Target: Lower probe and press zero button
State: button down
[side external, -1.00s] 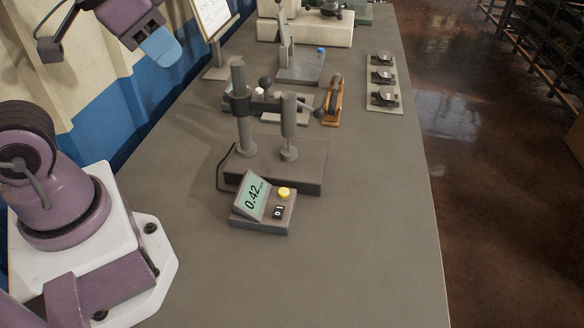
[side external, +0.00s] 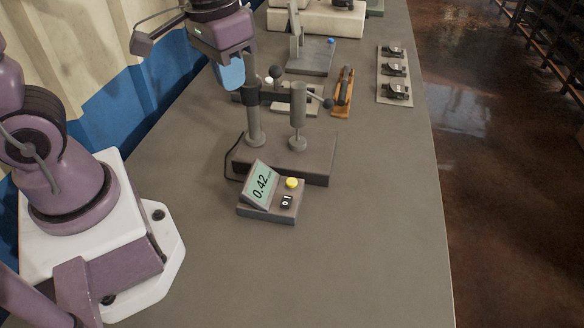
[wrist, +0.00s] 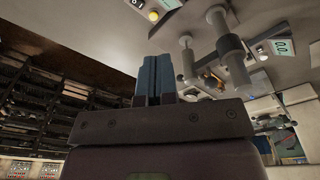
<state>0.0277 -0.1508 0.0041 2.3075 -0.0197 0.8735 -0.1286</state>
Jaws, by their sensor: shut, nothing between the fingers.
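The probe stand has a grey base (side external: 300,160), an upright column (side external: 254,122) and a vertical grey probe cylinder (side external: 298,108) with a round foot over the base. My gripper (side external: 231,76) is shut and empty, above and left of the column's top. Its blue fingers (wrist: 155,76) also show in the wrist view.
Behind the stand are an orange holder (side external: 344,92), another grey stand with a blue button (side external: 331,41), and a tray (side external: 394,75) of several dark parts at right. The bench (side external: 370,240) is clear in front and right.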

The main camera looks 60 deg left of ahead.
aim_at(292, 179)
jog(key=w+d+f+n+g, duration=0.1)
jog(key=w+f+n, duration=0.6)
jog(key=w+f, duration=0.2)
jog(key=shift+w+d+f+n+g, duration=0.15)
jog(key=shift+w+f+n+g, duration=0.15)
jog(key=shift+w, duration=0.15)
jog(key=f, duration=1.4)
jog(key=shift+s+d, duration=0.2)
jog(key=shift+d, duration=0.1)
